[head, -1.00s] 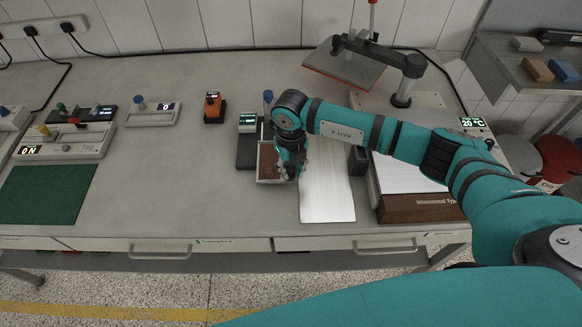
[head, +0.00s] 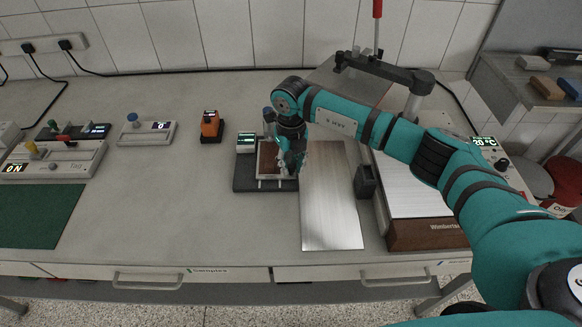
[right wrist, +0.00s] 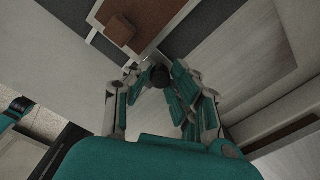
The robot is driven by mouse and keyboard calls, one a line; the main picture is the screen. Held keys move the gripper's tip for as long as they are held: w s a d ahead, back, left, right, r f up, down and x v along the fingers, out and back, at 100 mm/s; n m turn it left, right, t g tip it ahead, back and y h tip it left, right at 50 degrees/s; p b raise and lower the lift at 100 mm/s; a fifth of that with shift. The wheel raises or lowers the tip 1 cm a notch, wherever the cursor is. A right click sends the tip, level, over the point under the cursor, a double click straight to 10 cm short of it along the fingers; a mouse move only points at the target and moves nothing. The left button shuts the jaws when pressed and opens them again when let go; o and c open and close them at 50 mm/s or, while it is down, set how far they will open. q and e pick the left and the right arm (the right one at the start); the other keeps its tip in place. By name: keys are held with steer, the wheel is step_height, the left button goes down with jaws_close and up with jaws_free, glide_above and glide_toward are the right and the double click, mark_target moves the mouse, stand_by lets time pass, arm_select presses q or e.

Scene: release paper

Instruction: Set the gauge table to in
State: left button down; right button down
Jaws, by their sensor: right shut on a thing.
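The gauge has a dark base (head: 243,184) and a small green-lit display (head: 246,143), left of my right arm. Its sliding table (head: 267,157), brown with a pale frame, lies over the base, its front edge within the base's front edge. In the right wrist view the brown table surface (right wrist: 153,14) shows at the top, with a brown block (right wrist: 121,31) on it. My right gripper (head: 289,166) is at the table's front right corner. In the right wrist view its fingers (right wrist: 159,78) are closed around a small dark knob. My left gripper is out of view.
A bright metal plate (head: 330,215) lies just right of the gauge. A black holder (head: 365,182) and a brown-fronted device (head: 428,234) stand further right. An orange device (head: 211,127) stands at the back left.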

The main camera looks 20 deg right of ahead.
steer(key=c, duration=1.2)
jaws_free()
steer(key=shift+w+d+r, duration=0.1)
steer(key=shift+w+d, duration=0.1)
steer(key=shift+w, duration=0.05)
steer(key=shift+o, duration=0.2)
steer(key=shift+a, duration=0.1)
steer(key=shift+r, duration=0.25)
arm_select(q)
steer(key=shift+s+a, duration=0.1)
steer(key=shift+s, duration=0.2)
arm_select(e)
step_height(320, 180, up, 12)
steer(key=shift+f, duration=0.25)
steer(key=shift+s+f, duration=0.1)
